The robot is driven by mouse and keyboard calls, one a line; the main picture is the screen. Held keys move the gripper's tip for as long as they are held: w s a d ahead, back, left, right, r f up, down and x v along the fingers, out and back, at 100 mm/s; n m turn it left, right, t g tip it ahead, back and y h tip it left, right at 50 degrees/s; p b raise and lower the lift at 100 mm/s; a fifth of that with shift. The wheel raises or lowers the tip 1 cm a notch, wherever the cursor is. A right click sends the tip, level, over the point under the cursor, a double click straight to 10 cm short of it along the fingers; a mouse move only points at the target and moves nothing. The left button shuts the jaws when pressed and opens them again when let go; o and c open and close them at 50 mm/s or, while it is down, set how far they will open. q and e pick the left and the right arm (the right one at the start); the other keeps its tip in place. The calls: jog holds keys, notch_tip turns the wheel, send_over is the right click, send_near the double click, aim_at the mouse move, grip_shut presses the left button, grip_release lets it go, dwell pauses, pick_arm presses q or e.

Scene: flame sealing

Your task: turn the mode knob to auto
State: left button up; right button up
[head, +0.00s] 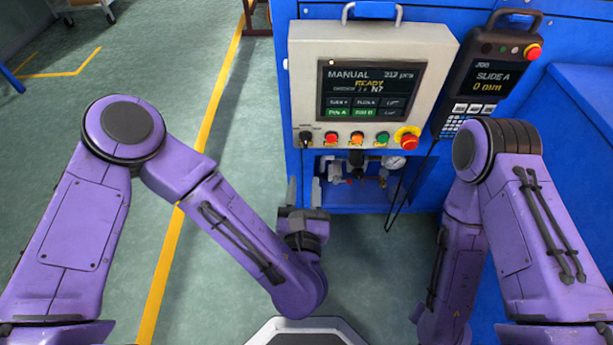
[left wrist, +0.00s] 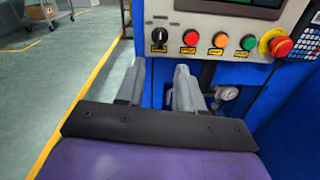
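The mode knob (head: 306,138) is a small black knob at the left end of the button row on the beige control panel (head: 440,45). My left gripper (head: 304,192) is below the panel, under the knob. Its two grey fingers stand apart with nothing between them, short of the knob in the left wrist view (left wrist: 158,85). My right gripper is out of view.
Red, orange and green buttons (head: 357,138) sit right of the knob, then a red emergency stop (head: 408,139). A pendant (head: 490,75) with a hanging cable is at the right. Valves and a gauge (head: 394,162) lie under the panel.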

aim_at(306, 144)
pick_arm(q)
jog(key=shift+n, duration=0.9)
jog(key=w, duration=1)
jog(key=shift+w+d+r, duration=0.1)
jog(key=shift+w+d, duration=0.05)
jog(key=shift+w, duration=0.2)
grip_shut()
